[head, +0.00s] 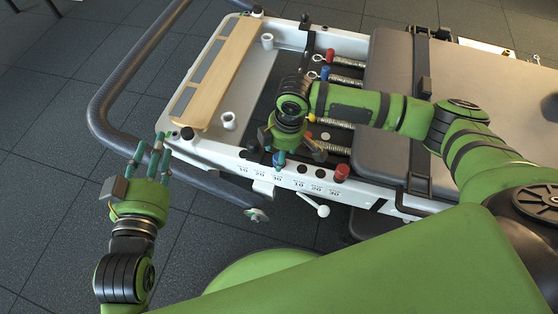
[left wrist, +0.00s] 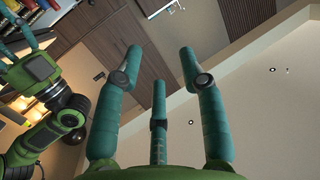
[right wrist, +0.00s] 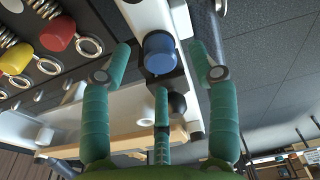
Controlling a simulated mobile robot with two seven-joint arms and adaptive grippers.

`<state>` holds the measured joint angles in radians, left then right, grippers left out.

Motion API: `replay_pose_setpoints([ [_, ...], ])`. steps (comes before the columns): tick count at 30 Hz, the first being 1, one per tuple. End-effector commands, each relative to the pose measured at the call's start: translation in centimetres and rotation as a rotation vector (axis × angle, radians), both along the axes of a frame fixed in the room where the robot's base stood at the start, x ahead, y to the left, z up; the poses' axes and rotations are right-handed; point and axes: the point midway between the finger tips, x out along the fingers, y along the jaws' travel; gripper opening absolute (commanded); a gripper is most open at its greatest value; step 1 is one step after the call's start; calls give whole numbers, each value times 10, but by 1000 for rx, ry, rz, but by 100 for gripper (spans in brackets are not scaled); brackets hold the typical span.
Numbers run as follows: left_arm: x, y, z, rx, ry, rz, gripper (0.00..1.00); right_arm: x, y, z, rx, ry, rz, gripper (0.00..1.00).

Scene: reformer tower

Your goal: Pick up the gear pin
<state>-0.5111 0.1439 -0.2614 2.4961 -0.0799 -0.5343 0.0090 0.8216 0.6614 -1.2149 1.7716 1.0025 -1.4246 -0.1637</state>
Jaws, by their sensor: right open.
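A blue round-headed knob, which looks like the gear pin, shows in the right wrist view (right wrist: 159,52) on the white frame rail. My right gripper (right wrist: 160,72) is open, with its fingers apart around the knob's head and no clear contact. In the head view my right gripper (head: 285,156) points down over the near rail, and its fingers partly hide the knob. My left gripper (head: 151,145) is open and empty, fingers upward, left of the reformer; its spread fingers show in the left wrist view (left wrist: 160,80).
A red knob (head: 342,172) stands on the same rail to the right. Springs with coloured ends (head: 345,78) lie behind. A wooden footboard (head: 217,75) and white cups are at left. A curved dark tube (head: 100,115) borders the reformer; floor beyond is clear.

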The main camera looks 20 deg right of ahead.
Motion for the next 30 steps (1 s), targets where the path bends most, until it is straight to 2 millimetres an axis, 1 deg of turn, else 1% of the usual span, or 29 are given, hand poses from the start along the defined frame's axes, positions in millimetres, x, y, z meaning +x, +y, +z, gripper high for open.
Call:
replay_pose_setpoints([
  [1,1,-4,8,-12,-52,-10,40,0,0,-7,-1,2,0,60],
  [3,1,-8,22,-29,-123,-20,40,0,1,-11,-1,1,0,60],
  [6,0,-12,39,-50,-202,-33,40,0,2,-16,0,1,0,60],
  [9,-1,-15,49,-63,-253,-42,40,0,2,-19,0,0,1,60],
  [13,-2,-16,54,-70,-276,-46,40,0,2,-20,0,0,1,60],
  [18,-2,-16,55,-70,-276,-46,40,0,2,-20,0,0,1,60],
  [19,-2,-16,55,-70,-275,-46,40,0,2,-20,0,0,0,52],
  [20,-2,-16,55,-70,-275,-46,40,0,2,-20,0,0,0,40],
  [21,-2,-16,54,-70,-275,-46,40,0,2,-20,0,0,0,24],
  [23,-2,-16,54,-70,-275,-46,40,0,2,-20,0,0,0,0],
  [30,-2,-16,54,-71,-275,-46,40,0,2,-20,0,0,0,0],
])
